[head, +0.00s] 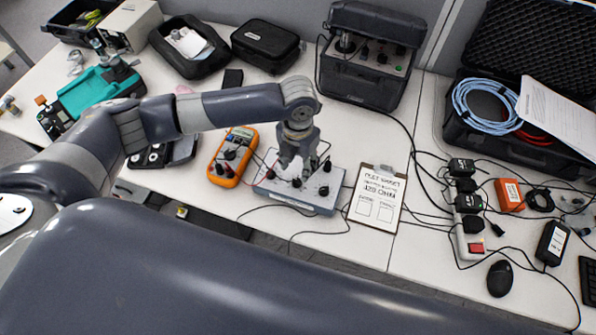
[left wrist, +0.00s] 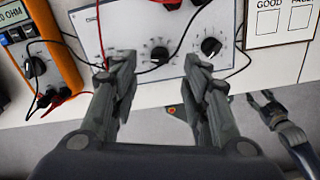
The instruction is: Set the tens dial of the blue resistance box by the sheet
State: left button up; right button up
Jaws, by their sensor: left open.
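The resistance box (head: 307,205) has a pale top panel with several black knobs and a blue-grey side; it lies near the table's front edge. In the left wrist view its panel (left wrist: 135,22) shows a middle dial (left wrist: 159,54) and a right dial (left wrist: 211,46). My left gripper (head: 297,172) points down over the panel, open. In the left wrist view its fingers (left wrist: 158,60) stand apart either side of the middle dial; contact cannot be told.
An orange multimeter (head: 232,155) stands left of the box, with leads running to it. Loose black cables cross the table in front of the box. A black instrument case (head: 365,75) stands behind. A power strip (head: 470,240) and mouse (head: 500,278) are at right.

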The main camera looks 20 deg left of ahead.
aim_at(298, 179)
pick_arm(q)
notch_tip(298, 179, up, 5)
jog(key=shift+r, duration=0.1)
dwell(0.7)
